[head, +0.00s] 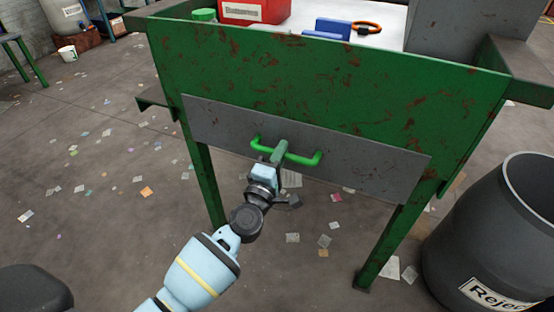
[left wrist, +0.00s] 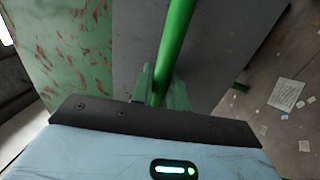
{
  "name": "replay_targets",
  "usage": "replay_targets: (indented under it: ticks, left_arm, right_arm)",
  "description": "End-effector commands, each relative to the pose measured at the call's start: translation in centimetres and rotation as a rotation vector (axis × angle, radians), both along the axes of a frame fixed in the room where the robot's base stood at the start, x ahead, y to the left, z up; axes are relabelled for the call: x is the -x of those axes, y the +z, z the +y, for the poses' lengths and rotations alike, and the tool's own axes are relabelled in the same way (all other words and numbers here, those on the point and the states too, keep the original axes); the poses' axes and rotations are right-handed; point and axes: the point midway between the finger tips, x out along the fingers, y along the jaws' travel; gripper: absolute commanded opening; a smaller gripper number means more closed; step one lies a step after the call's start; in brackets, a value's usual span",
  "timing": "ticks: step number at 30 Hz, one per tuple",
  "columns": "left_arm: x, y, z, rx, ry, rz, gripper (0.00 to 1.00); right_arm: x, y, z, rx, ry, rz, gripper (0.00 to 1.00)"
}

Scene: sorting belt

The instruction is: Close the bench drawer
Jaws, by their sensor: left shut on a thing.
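The bench drawer (head: 375,162) is a grey front panel under the green, rust-spotted bench (head: 330,85). It looks nearly flush with the bench, but I cannot tell whether a gap is left. Its bright green bar handle (head: 302,159) sits at the middle of the panel. My left gripper (head: 279,153) is shut on the handle. In the left wrist view the handle (left wrist: 178,45) runs between the two fingers (left wrist: 159,88), with the grey drawer front (left wrist: 225,45) behind it. My right gripper is not in view.
A dark grey reject bin (head: 470,235) stands at the right, near the bench leg. On the bench top are a red box (head: 254,12), blue blocks (head: 332,27) and a green-lidded container (head: 204,15). Paper scraps litter the floor.

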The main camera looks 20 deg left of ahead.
Motion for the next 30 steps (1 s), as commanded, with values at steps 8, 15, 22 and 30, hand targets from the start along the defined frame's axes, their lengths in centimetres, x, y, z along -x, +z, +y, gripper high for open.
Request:
replay_targets:
  ticks: [8, 15, 22, 30]
  left_arm:
    - [-0.27, 0.23, 0.15, 0.001, 0.001, -0.003, 0.17]
    - [-0.21, 0.11, 0.11, 0.001, 0.000, -0.001, 0.35]
    - [-0.17, 0.03, 0.07, 0.001, 0.000, 0.001, 0.35]
    - [-0.13, 0.00, 0.05, 0.001, -0.001, 0.001, 0.35]
  right_arm:
    - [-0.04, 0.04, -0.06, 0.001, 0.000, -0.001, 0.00]
    - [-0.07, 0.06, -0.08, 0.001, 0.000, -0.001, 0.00]
    - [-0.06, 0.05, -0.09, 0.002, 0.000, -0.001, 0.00]
    - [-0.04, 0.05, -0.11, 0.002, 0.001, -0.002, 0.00]
